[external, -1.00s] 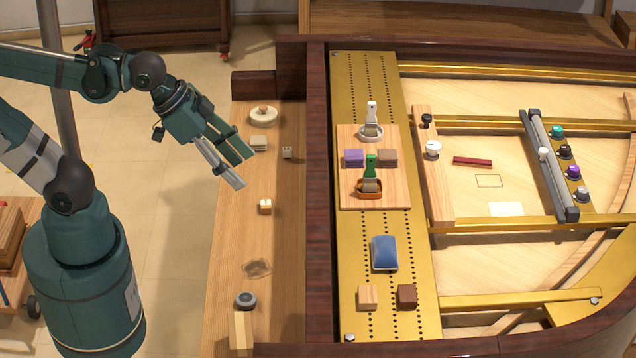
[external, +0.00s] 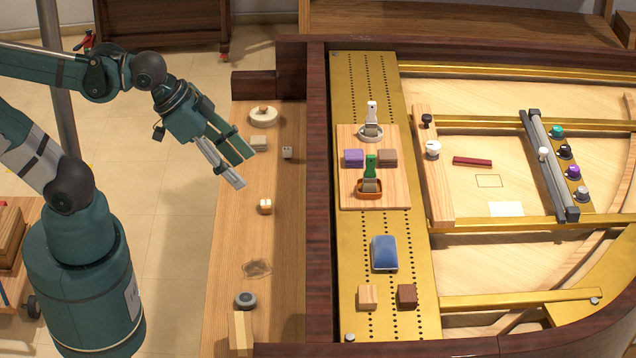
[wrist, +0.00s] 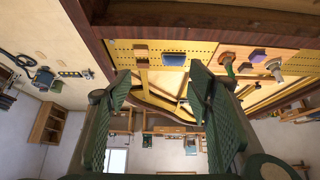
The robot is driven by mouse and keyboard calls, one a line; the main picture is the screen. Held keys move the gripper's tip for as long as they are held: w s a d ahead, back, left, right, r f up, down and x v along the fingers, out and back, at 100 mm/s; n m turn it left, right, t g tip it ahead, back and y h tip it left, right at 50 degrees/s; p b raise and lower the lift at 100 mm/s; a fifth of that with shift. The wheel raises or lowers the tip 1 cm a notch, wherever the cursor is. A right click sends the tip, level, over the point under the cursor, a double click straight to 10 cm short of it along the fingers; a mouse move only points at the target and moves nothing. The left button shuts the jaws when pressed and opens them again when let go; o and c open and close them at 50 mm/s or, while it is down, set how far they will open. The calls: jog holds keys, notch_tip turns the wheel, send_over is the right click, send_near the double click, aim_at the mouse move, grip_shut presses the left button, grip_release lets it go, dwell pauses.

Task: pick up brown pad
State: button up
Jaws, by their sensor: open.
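The brown pad (external: 387,157) lies flat on a light wooden board (external: 400,190) on the gold perforated plate, in the external view. A purple pad (external: 354,157) lies just left of it. My gripper (external: 242,169) is open and empty, raised over the wooden ledge to the left, well apart from the brown pad. In the wrist view its two green ridged fingers (wrist: 162,82) stand apart with nothing between them. Small pads show at the upper right of that view, but I cannot tell for certain which is the brown one.
A white-handled tool (external: 371,115) stands behind the pads and a green-handled brush (external: 370,166) in front, both close. A blue cushion (external: 384,253) and a dark brown block (external: 407,295) lie nearer. A dark raised rim (external: 318,230) separates the ledge from the plate.

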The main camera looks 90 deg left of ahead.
jog(key=w+a+r+n+g, duration=0.1)
jog(key=w+a+r+n, duration=0.2)
jog(key=w, duration=0.4)
jog(key=w+a+r+n+g, duration=0.1)
jog(key=w+a+n, duration=0.1)
jog(key=w+a, duration=0.35)
jog(key=n+g, duration=0.5)
jog(key=n, duration=0.8)
send_over(388, 153)
jog(key=shift+f, duration=12.15)
jog(key=shift+f, duration=0.1)
jog(key=shift+f, duration=1.2)
jog(key=shift+f, duration=0.1)
